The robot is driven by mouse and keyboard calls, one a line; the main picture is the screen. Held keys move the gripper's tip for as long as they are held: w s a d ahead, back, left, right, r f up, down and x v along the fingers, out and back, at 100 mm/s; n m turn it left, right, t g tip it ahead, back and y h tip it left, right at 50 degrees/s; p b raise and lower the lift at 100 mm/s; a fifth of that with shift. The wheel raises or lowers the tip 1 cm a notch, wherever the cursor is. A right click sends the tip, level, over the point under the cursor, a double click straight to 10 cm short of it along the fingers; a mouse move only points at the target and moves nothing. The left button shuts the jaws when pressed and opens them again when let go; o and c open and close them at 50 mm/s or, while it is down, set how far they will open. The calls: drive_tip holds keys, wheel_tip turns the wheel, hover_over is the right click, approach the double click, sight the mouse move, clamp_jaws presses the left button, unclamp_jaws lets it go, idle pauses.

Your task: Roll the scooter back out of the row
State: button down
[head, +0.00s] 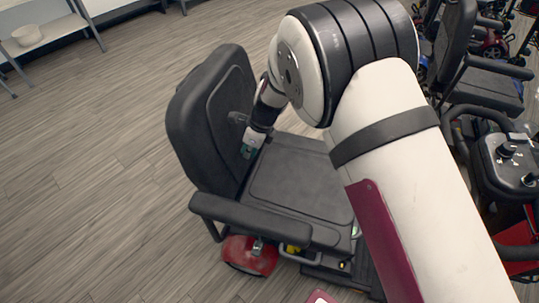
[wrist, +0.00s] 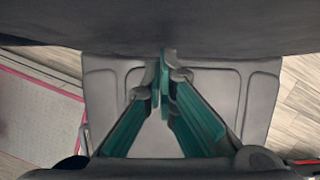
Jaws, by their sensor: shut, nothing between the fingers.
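The scooter's black seat stands in the middle of the head view, with its backrest (head: 210,120) on the left, its seat cushion (head: 300,185) and its near armrest (head: 250,217). Part of its red body (head: 250,255) shows below the seat; my arm hides its front. My gripper (head: 247,151) is low over the rear of the cushion, close to the front face of the backrest. In the wrist view the green fingers of my gripper (wrist: 162,70) meet at the tips and hold nothing. The seat cushion (wrist: 255,100) lies behind them, and a dark surface, apparently the backrest, fills the top.
Other scooters stand close at the right, one with a black seat (head: 485,88) and one with a control panel (head: 512,160). Open wood floor (head: 90,170) lies left of the seat.

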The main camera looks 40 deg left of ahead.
sight(237, 149)
drive_tip(key=shift+s+a, duration=0.35)
drive_tip(key=shift+a, duration=0.55)
drive_tip(key=shift+s+a, duration=0.35)
drive_tip(key=shift+a, duration=0.5)
